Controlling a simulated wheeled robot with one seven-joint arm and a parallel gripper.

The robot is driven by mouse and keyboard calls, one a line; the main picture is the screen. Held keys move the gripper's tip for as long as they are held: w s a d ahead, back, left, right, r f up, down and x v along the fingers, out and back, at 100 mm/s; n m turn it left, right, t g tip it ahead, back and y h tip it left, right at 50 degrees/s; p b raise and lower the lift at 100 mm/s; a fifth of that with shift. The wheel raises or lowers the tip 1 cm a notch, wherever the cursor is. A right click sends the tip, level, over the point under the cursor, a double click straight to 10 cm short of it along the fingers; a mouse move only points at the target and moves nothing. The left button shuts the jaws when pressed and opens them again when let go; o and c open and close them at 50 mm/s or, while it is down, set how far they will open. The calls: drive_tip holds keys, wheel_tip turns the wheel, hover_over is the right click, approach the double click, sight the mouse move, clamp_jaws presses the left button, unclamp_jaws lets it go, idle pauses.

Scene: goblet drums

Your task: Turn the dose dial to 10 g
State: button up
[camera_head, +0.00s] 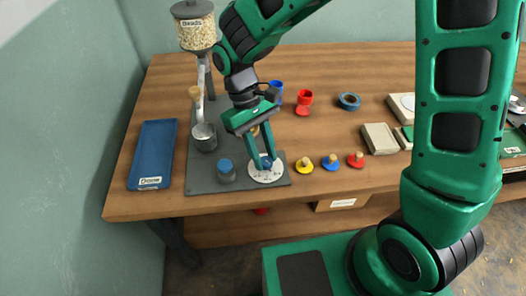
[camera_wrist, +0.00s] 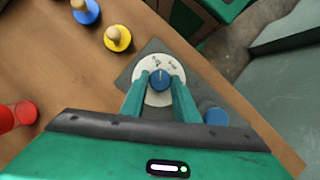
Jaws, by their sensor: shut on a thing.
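The dose dial is a blue knob (camera_wrist: 160,80) on a white round scale plate (camera_head: 267,174) at the front right of a dark grey base board (camera_head: 202,182). In the wrist view the scale plate (camera_wrist: 148,96) shows small dark marks around the knob, too small to read, and a light line on the knob's top. My gripper (camera_head: 261,160) reaches down to the dial from above. In the wrist view its two green fingers (camera_wrist: 161,84) are shut on the knob, one on each side. The fingers hide parts of the knob and plate.
A hopper of beads (camera_head: 195,26) rises at the back left above a dark cup (camera_head: 204,136). A blue tray (camera_head: 153,154) lies at left. Yellow (camera_head: 304,165), blue (camera_head: 331,162) and red (camera_head: 356,159) knobbed pieces sit right.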

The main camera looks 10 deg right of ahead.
drive_tip(key=shift+n+t+h, duration=0.3)
drive_tip(key=shift+n, duration=0.7)
drive_tip(key=o, duration=1)
drive_tip(key=shift+o, duration=0.2)
drive_tip(key=shift+r, duration=0.1)
drive_tip(key=v, duration=1)
drive_tip(key=shift+r, duration=0.3)
drive_tip(key=shift+w+a, duration=0.1)
